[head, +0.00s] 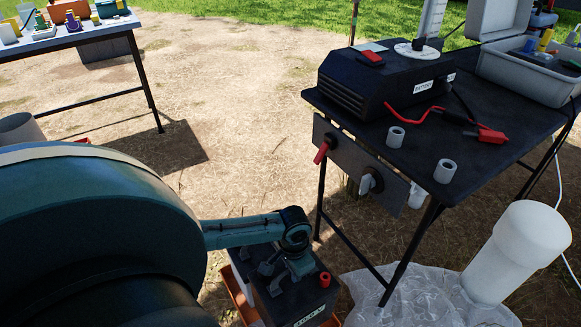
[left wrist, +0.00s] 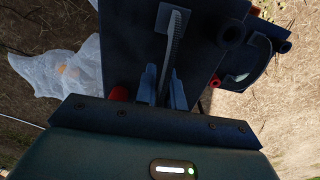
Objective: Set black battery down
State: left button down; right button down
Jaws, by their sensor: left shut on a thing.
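The black battery (head: 310,302) is low at the bottom centre of the head view, with a red terminal cap (head: 325,279) on top and a pale label on its front. My left gripper (head: 284,272) reaches down to its top and is shut on its handle. In the left wrist view the fingers (left wrist: 163,90) close around the strap handle (left wrist: 174,45) on the battery's dark top. An orange-red tray (head: 240,297) shows around the battery's lower edges. Whether the battery touches the tray is hidden. My right gripper is in neither view.
A black table (head: 430,170) stands to the right, bearing a battery-labelled unit (head: 375,85), red clamps (head: 490,135) and grey cups. A panel with handles (head: 355,165) hangs at its front edge. Plastic sheeting (head: 420,305) and a white cylinder (head: 515,250) are right of the battery. Open ground lies behind.

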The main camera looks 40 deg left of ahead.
pick_arm(q)
jog(key=f, duration=0.1)
jog(key=f+b, duration=0.1)
jog(key=a+f+b, duration=0.1)
jog(key=shift+w, duration=0.25)
notch_tip(320, 180, down, 5)
jog(key=shift+r+b, duration=0.15)
jog(key=shift+b, duration=1.05)
jog(key=shift+f, duration=0.55)
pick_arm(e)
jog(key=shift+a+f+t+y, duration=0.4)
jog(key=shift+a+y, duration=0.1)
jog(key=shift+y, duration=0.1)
pick_arm(q)
notch_tip(320, 180, down, 4)
jog(key=shift+r+b, duration=0.25)
jog(key=shift+b, duration=1)
jog(key=c, duration=1.9)
grip_release()
jog(key=shift+s+f, duration=0.25)
jog(key=o, duration=0.4)
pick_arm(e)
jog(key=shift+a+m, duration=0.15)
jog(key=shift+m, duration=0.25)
